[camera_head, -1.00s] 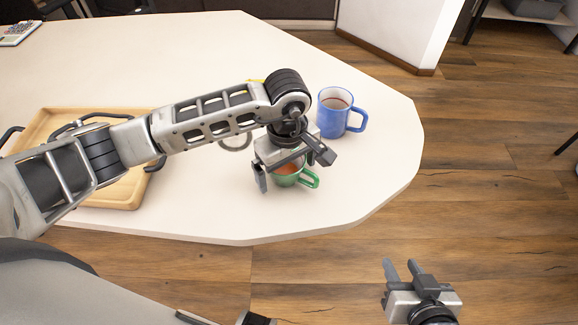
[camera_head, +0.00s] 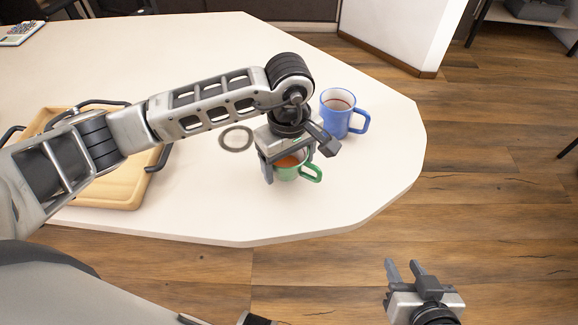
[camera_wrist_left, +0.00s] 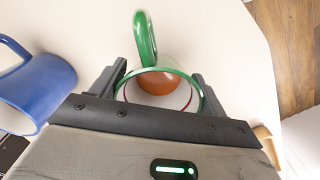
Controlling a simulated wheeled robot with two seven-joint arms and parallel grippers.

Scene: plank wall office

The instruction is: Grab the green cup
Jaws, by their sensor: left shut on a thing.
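The green cup (camera_head: 308,172) stands upright near the front edge of the white table, with something orange-brown inside. Its green handle points to the right in the head view. In the left wrist view the green cup (camera_wrist_left: 145,42) sits between the fingers, handle toward the top. My left gripper (camera_head: 288,172) reaches down from above and is shut on the cup, one finger on each side. It also shows in the left wrist view (camera_wrist_left: 158,88). My right gripper (camera_head: 408,270) is open and empty, over the floor away from the table.
A blue mug (camera_head: 335,115) stands close behind and right of the green cup. A pale ring (camera_head: 236,139) lies on the table to the left. A wooden tray (camera_head: 120,190) with dark handles is partly behind my left arm. The table's front edge is near.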

